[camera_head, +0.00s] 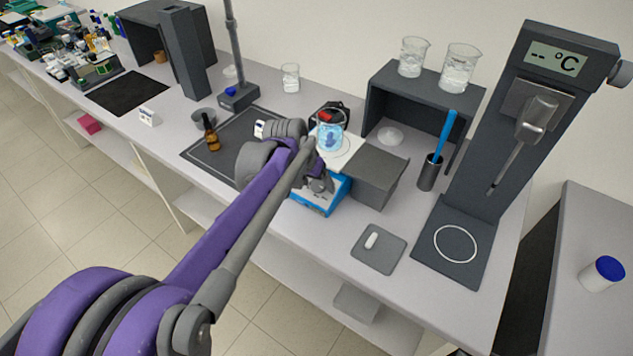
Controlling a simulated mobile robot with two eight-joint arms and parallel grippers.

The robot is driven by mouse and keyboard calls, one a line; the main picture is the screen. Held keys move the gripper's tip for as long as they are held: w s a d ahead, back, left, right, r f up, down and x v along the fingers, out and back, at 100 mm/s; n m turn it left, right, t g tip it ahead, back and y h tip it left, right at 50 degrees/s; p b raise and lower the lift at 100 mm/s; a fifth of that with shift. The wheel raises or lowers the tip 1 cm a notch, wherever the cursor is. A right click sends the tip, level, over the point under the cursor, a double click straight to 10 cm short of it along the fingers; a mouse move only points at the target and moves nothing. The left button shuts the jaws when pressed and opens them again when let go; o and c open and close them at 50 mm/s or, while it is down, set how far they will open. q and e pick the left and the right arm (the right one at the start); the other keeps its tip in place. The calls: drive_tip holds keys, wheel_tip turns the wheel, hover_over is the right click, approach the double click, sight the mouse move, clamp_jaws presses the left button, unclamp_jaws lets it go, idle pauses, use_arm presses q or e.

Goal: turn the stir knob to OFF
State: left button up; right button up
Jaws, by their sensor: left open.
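The blue stirrer (322,204) with a white top plate (349,146) stands in the middle of the bench. A beaker with blue liquid (330,137) sits on the plate. My left arm reaches in from the lower left. My left gripper (318,183) is at the stirrer's front panel, small in the picture and partly hidden by my own wrist. It is open. The stir knob cannot be made out; the gripper and wrist cover part of the panel. I cannot tell whether the gripper touches it. My right gripper is out of view.
A grey box (378,178) stands close right of the stirrer. A brown dropper bottle (210,134) stands on the dark mat to the left. A grey pad (379,249) with a white stir bar (371,241) lies at front right. A tall temperature stand (503,140) rises farther right.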

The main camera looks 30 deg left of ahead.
use_arm(q)
clamp_jaws()
idle(0.4)
drive_tip(key=shift+n, duration=0.3)
drive_tip(key=n, duration=0.3)
drive_tip(key=shift+a+h, duration=0.1)
drive_tip(key=shift+h, duration=0.3)
drive_tip(key=n+b, duration=0.1)
drive_tip(key=n, duration=0.3)
drive_tip(key=shift+s+n+t+h, duration=0.1)
drive_tip(key=shift+n+t+h, duration=0.2)
drive_tip(key=shift+n+h, duration=0.1)
drive_tip(key=n+t, duration=0.1)
drive_tip(key=n, duration=0.3)
drive_tip(key=shift+f+b, duration=0.1)
drive_tip(key=shift+b, duration=0.2)
drive_tip(key=shift+s+n+t+h+b, duration=0.1)
drive_tip(key=shift+n+t+h+b, duration=0.25)
drive_tip(key=shift+n, duration=2.15)
